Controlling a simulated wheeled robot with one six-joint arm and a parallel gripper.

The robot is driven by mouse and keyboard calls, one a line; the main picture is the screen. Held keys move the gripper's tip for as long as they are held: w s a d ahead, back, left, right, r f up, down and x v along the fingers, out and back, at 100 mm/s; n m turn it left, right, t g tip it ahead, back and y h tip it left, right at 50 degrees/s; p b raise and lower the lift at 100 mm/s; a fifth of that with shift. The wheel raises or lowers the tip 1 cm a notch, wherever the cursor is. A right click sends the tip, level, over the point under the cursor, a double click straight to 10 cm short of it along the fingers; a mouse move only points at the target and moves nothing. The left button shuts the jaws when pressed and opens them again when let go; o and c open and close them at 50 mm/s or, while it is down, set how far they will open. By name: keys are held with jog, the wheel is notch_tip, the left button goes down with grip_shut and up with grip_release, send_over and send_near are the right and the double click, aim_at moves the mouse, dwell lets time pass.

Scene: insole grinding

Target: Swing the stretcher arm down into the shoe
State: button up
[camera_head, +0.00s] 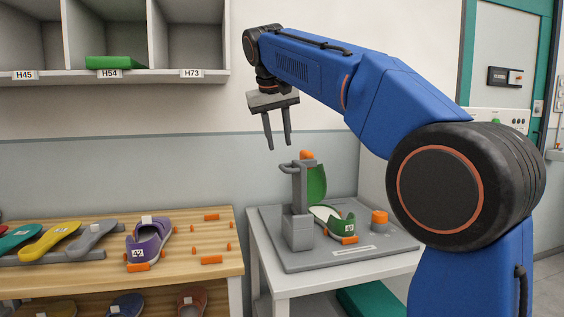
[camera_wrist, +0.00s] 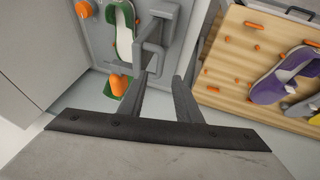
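The stretcher is a grey upright post (camera_head: 297,225) with a grey bar on top. Its arm looks raised: a green shoe-shaped form (camera_head: 317,184) stands upright beside the post, with an orange knob (camera_head: 306,155) at the top. In the wrist view the knob (camera_wrist: 118,84) and post (camera_wrist: 152,52) lie just beyond my fingers. The green shoe (camera_head: 347,226), labelled 42 with a pale inside, sits on the base right of the post; it also shows in the wrist view (camera_wrist: 124,30). My gripper (camera_head: 279,146) is open and empty, pointing down, above and left of the post top.
The grey base plate (camera_head: 345,258) rests on a white table and carries an orange cylinder (camera_head: 379,217). A wooden table (camera_head: 190,258) at left holds a purple shoe (camera_head: 149,243), several insoles and orange pegs. Shelves (camera_head: 190,40) hang above.

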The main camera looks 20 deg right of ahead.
aim_at(283, 167)
jog(key=x, duration=0.8)
jog(key=shift+f, duration=0.1)
grip_shut()
